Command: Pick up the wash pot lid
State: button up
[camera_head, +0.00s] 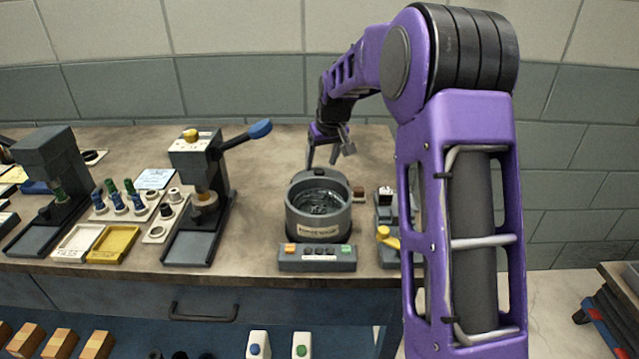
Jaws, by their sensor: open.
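The wash pot (319,228) is a round grey vessel with a pale label on its front, standing on the bench at the middle of the view. Its inside looks dark and glossy, with pieces showing. A small dark knob-like piece (319,172) sits at its back rim. I cannot tell whether this belongs to the lid, and no separate lid can be made out. My gripper (322,164) points down just behind and above the pot's back rim, close to the dark piece. Its fingers are apart with nothing visible between them.
A control box (317,265) with coloured buttons stands in front of the pot. A press with a blue-ended lever (205,205) is to the left, beside a yellow tray (113,244). A device with a yellow knob (388,238) is close on the right. The bench behind the press is clear.

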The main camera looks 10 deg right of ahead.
aim_at(320, 171)
jog(key=x, duration=0.3)
jog(key=shift+s+f, duration=0.1)
jog(key=shift+f, duration=0.05)
grip_shut()
